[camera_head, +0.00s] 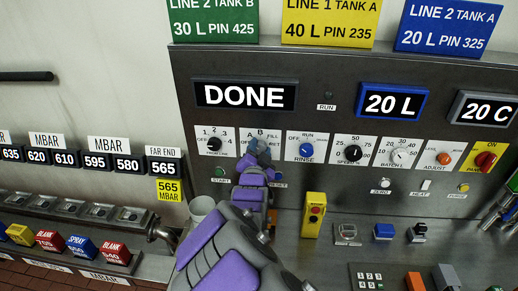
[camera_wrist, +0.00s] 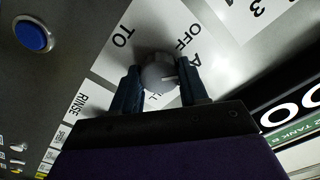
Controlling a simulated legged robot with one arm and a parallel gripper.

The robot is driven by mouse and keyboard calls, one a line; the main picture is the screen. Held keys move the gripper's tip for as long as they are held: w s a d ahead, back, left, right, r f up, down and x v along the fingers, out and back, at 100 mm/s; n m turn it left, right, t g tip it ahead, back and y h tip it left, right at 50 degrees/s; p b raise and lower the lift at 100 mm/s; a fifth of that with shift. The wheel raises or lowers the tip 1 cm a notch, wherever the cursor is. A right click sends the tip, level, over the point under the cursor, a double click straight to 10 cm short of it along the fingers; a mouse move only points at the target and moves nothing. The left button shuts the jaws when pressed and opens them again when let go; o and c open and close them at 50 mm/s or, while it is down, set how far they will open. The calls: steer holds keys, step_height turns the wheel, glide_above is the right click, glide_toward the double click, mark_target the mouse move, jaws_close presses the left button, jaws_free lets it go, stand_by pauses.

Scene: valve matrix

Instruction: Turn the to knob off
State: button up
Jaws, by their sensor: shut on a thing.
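The TO knob (camera_wrist: 158,74) is a round grey knob on a white label plate, with OFF, A and part of FILL printed around it. My gripper (camera_wrist: 160,84) is shut on the knob, one dark finger on each side. A pale mark on the knob points to the right in the wrist view, apart from the OFF print; its exact setting is hard to tell. In the head view my gripper (camera_head: 257,152) is at the TO plate (camera_head: 247,134) and mostly hides the knob.
The RINSE knob (camera_head: 306,149) is blue and sits just to the right. A black four-position knob (camera_head: 213,144) is to the left. The DONE display (camera_head: 245,95) is above. A yellow box with a red button (camera_head: 314,213) stands on the ledge to the lower right.

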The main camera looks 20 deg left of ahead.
steer(key=n+p, duration=0.2)
steer(key=n, duration=0.2)
steer(key=shift+f+p, duration=0.15)
steer(key=shift+p, duration=0.15)
steer(key=shift+n+p, duration=0.9)
steer(key=shift+n, duration=1.1)
steer(key=o, duration=1.1)
steer(key=shift+a, duration=0.25)
steer(key=shift+c, duration=0.2)
steer(key=shift+d, duration=0.1)
